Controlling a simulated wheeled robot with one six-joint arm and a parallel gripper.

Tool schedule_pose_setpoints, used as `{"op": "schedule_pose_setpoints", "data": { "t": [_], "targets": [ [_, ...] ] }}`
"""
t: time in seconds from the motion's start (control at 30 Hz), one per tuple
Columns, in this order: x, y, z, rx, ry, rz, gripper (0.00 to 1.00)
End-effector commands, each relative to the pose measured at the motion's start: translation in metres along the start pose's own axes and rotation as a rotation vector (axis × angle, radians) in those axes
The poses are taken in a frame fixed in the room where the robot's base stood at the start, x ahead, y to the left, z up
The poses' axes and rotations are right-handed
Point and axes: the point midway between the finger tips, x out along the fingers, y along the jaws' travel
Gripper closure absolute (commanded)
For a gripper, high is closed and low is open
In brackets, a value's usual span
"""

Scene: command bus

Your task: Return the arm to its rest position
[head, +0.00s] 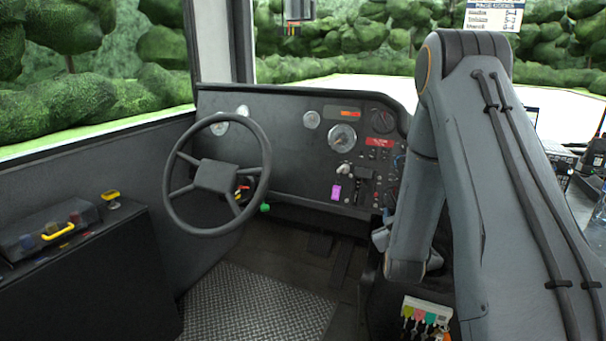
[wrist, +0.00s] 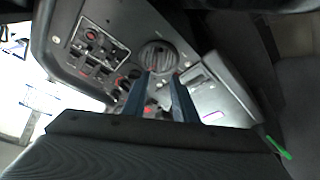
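My arm is on the right of the head view, a large grey link rising and bending over, with its forearm hanging down in front of the dashboard (head: 285,150). My gripper shows in the wrist view (wrist: 160,78) as two blue fingers with a gap between them, open and with nothing held. Behind the fingers is a dark panel (wrist: 215,75) with a round grille, knobs and red lights. I cannot tell how far the fingertips are from it. In the head view my gripper is mostly hidden by the forearm, near the right end of the dashboard.
The steering wheel (head: 217,175) stands left of my arm. A dark toolbox (head: 50,230) lies on the left ledge. A rack with coloured tags (head: 425,315) hangs below my forearm. A purple switch (head: 336,192) is on the dashboard. The floor before the wheel is clear.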

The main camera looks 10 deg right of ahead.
Motion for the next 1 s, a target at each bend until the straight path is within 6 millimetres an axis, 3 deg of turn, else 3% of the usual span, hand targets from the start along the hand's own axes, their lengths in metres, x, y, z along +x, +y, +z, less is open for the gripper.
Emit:
{"op": "schedule_pose_setpoints", "data": {
  "t": [0.17,0.37,0.57,0.7,0.9,1.0],
  "targets": [
    [-0.006,-0.025,-0.028,0.05,-0.076,-0.113,0.74],
    [-0.05,-0.074,-0.07,0.133,-0.272,-0.336,0.74],
    [-0.13,-0.111,-0.102,0.179,-0.503,-0.539,0.74],
    [-0.203,-0.124,-0.118,0.184,-0.677,-0.66,0.74],
    [-0.31,-0.121,-0.128,0.153,-0.919,-0.782,0.74],
    [-0.348,-0.115,-0.129,0.135,-1.005,-0.815,0.74]
  ]
}}
